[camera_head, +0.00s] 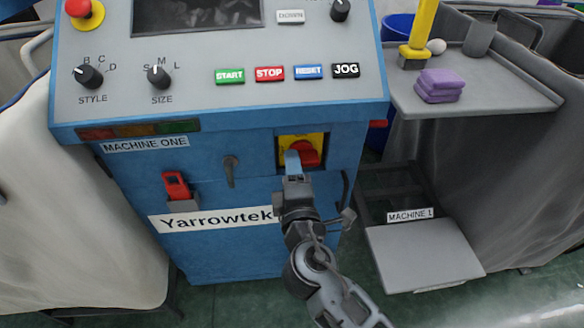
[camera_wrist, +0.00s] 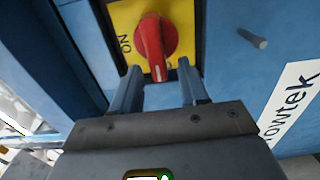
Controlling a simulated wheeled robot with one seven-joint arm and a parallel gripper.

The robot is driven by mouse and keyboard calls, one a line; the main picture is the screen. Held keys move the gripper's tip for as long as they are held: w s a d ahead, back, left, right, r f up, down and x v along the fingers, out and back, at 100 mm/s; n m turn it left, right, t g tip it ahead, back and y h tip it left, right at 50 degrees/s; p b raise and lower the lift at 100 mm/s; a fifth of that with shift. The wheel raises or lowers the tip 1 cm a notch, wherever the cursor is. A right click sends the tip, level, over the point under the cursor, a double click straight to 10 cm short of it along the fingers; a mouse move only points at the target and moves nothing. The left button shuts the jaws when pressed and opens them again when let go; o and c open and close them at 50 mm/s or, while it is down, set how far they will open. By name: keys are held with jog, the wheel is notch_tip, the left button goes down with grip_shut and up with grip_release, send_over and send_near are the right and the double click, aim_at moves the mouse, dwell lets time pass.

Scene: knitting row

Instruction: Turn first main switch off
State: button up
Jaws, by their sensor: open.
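The main switch is a red rotary knob (camera_head: 308,154) on a yellow plate (camera_head: 287,141), set in the blue front of the machine labelled MACHINE ONE (camera_head: 145,144). In the wrist view the red knob (camera_wrist: 152,38) sits on the yellow plate (camera_wrist: 190,17) with ON printed at its left. Its white-marked end points down the picture, towards my gripper; another label there is mostly hidden. My gripper (camera_wrist: 162,82) is open, its two fingers on either side of the knob's lower end. I cannot tell whether they touch it. It also shows in the head view (camera_head: 293,158), in front of the switch.
A red padlock-like item (camera_head: 176,186) and a dark hook (camera_head: 231,170) are left of the switch. Above are the control panel buttons (camera_head: 269,73) and a red emergency knob (camera_head: 78,8). A grey side shelf (camera_head: 510,92) holds purple folded cloth (camera_head: 440,86) at right.

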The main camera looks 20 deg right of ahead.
jog(key=v, duration=0.7)
jog(key=shift+s, duration=0.2)
jog(key=s+d+f+m+g+y+p, duration=0.1)
jog(key=s+m+g+y+p, duration=0.15)
jog(key=s, duration=0.55)
jog(key=s+d+f+m+g+y+p, duration=0.1)
jog(key=s+m+y+p, duration=0.15)
jog(key=s, duration=0.65)
jog(key=s+d+r+m+p, duration=0.1)
jog(key=s+r+m+p, duration=0.2)
jog(key=s+r, duration=0.5)
jog(key=s+d+r+m+t+p, duration=0.1)
jog(key=s+d+r+m+p, duration=0.1)
jog(key=s+r+m, duration=0.4)
notch_tip(320, 180, up, 3)
jog(key=shift+s+r+m+y+p, duration=0.2)
jog(key=shift+s+m+y+p, duration=0.15)
jog(key=shift+s, duration=0.85)
